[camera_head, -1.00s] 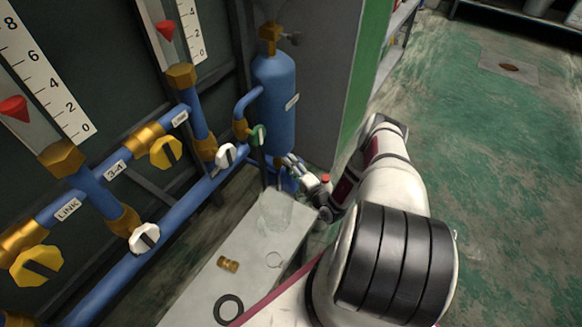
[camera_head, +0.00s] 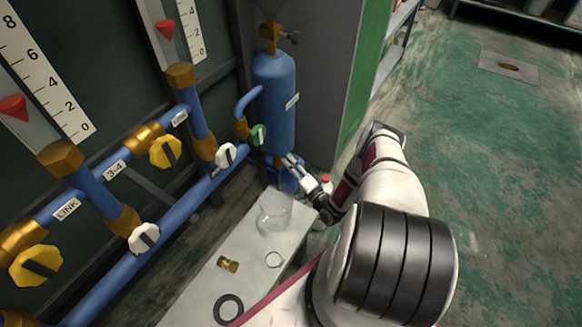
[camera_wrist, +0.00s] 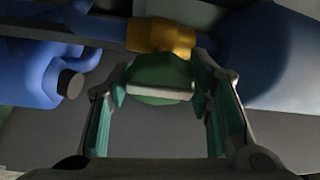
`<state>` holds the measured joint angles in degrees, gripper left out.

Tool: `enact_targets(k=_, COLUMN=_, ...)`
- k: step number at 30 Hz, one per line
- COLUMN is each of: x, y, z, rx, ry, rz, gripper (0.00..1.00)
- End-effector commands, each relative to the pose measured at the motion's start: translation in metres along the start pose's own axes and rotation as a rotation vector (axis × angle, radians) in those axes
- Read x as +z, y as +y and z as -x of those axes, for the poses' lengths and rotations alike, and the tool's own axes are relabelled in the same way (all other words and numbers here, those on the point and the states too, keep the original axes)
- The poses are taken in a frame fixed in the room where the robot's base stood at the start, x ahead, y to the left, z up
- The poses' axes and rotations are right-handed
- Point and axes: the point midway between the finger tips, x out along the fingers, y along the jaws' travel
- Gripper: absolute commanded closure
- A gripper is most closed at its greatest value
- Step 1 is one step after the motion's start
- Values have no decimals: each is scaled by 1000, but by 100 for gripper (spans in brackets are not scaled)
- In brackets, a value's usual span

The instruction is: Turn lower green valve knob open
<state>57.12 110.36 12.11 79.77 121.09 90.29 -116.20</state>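A round green knob (camera_wrist: 158,75) with a pale bar across it sits on a brass fitting (camera_wrist: 162,36) in the wrist view. My gripper (camera_wrist: 156,80) is open, with one finger on each side of this knob. I cannot tell whether the fingers touch it. In the head view my gripper (camera_head: 290,162) is at the foot of the blue cylinder (camera_head: 274,100), and the lower knob cannot be made out there. Another green knob (camera_head: 257,135) shows higher up, at the cylinder's left side.
Blue pipes (camera_head: 180,212) with yellow knobs (camera_head: 165,151) and white knobs (camera_head: 144,237) run along the left. A pale bench (camera_head: 200,290) below holds a glass beaker (camera_head: 274,218), a brass fitting (camera_head: 228,264) and a black ring (camera_head: 228,308). Green floor (camera_head: 490,200) is clear at right.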

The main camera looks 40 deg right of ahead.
Motion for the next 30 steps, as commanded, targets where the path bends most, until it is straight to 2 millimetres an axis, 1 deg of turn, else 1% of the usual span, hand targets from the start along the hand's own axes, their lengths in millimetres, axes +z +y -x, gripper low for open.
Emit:
enact_targets(k=1, x=1, y=0, z=0, rx=1, ry=-2, rz=-1, gripper=40)
enact_targets(k=2, x=1, y=0, z=0, rx=1, ry=-2, rz=-1, gripper=33)
enact_targets(k=3, x=1, y=0, z=0, rx=1, ry=-1, rz=-1, gripper=33)
enact_targets(k=11, x=0, y=0, z=0, rx=0, ry=0, rz=-2, gripper=33)
enact_targets(k=14, x=0, y=0, z=5, rx=1, ry=0, rz=-2, gripper=33)
enact_targets(k=17, x=0, y=1, z=16, rx=3, ry=1, rz=-3, gripper=33)
enact_targets(k=19, x=0, y=1, z=28, rx=3, ry=2, rz=-3, gripper=33)
enact_targets(k=27, x=0, y=1, z=83, rx=3, ry=2, rz=-4, gripper=33)
enact_targets(k=30, x=0, y=1, z=99, rx=2, ry=2, rz=-3, gripper=33)
